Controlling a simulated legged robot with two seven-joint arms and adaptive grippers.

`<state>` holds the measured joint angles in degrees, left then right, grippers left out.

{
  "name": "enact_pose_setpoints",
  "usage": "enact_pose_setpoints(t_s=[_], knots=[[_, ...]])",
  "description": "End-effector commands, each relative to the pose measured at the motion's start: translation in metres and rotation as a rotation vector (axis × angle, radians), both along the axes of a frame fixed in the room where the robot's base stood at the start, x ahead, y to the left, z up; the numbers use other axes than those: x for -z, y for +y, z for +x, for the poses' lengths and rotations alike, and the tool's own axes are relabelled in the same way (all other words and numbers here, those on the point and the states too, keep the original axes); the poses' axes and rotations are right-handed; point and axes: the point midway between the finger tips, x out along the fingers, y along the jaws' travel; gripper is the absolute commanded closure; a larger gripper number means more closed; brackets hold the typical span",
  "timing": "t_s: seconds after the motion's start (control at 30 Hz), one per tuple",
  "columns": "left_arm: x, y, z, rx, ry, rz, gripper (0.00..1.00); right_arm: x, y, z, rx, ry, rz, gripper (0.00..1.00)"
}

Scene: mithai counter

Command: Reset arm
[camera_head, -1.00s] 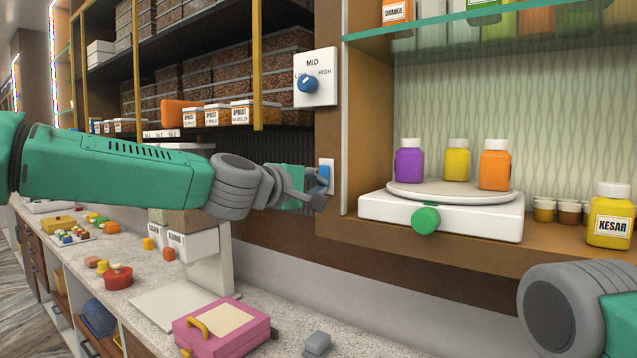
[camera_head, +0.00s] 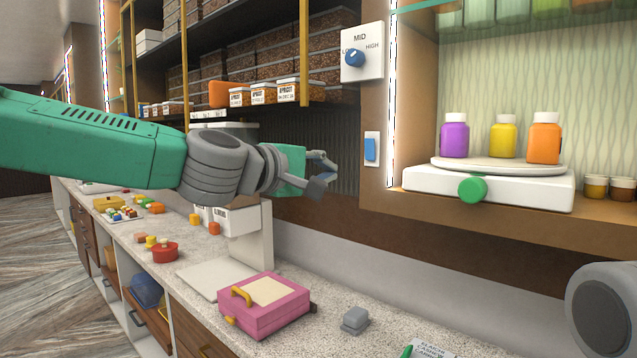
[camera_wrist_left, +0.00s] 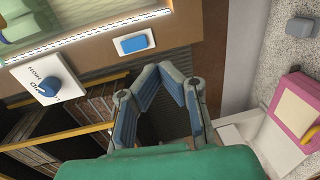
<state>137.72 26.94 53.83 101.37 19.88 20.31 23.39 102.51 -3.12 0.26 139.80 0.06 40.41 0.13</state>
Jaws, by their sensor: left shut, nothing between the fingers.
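My left gripper (camera_head: 326,174) is shut and empty, held in the air in front of the dark back wall. In the head view it is left of the blue rocker switch (camera_head: 370,149) on its white plate, with a clear gap between them. In the left wrist view the fingers (camera_wrist_left: 161,72) come together below the switch (camera_wrist_left: 133,44) and do not touch it. My left arm comes in from the left above the counter. Only a grey rounded part of my right arm shows at the lower right edge; its gripper is out of view.
A white dial plate (camera_head: 362,52) with a blue knob is above the switch. Right of it, a turntable scale (camera_head: 489,188) carries three bottles. Below are a pink box (camera_head: 264,306), a grey block (camera_head: 355,319) and a red pot (camera_head: 165,252) on the counter (camera_head: 215,262).

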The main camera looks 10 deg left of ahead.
Motion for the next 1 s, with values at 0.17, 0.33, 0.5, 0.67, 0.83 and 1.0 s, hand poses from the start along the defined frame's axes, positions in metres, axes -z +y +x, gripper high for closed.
enact_pose_setpoints(t_s=[0.17, 0.33, 0.5, 0.67, 0.83, 1.0], knots=[[0.002, 0.011, -0.008, -0.001, 0.001, -0.003, 1.0, 0.003, 0.0, -0.001, 0.0, 0.001, 0.0, 0.44], [0.003, 0.013, -0.008, -0.002, 0.003, -0.004, 1.0, 0.003, 0.0, 0.0, 0.0, 0.001, 0.0, 0.44], [0.003, 0.011, -0.009, -0.001, 0.002, -0.002, 1.0, 0.003, 0.0, 0.0, -0.001, 0.001, 0.0, 0.44], [0.041, 0.006, -0.009, 0.004, 0.03, 0.052, 1.0, 0.007, 0.0, 0.0, 0.0, 0.001, 0.0, 0.44], [0.155, 0.002, -0.018, 0.026, 0.109, 0.219, 1.0, 0.018, 0.0, 0.0, 0.0, 0.001, 0.0, 0.44], [0.283, 0.012, -0.048, 0.074, 0.195, 0.419, 1.0, 0.029, 0.0, 0.0, 0.0, 0.001, 0.0, 0.44]])
